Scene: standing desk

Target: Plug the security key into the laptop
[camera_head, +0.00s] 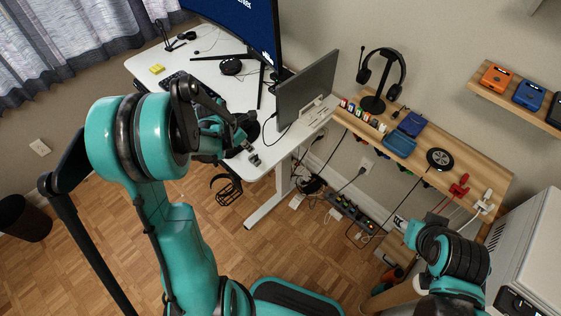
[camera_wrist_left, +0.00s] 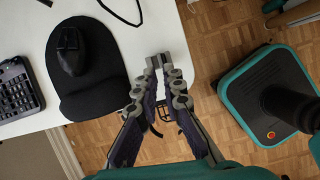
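My left gripper (camera_head: 254,158) hangs at the front right edge of the white desk in the head view.
A black mouse (camera_wrist_left: 71,52) lies on a mouse pad (camera_wrist_left: 97,85), near a keyboard (camera_wrist_left: 17,88). A wooden shelf (camera_head: 474,172) holds a headset (camera_head: 381,80), a blue tray (camera_head: 399,146) and small items. A power strip (camera_head: 352,213) and cables lie below.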

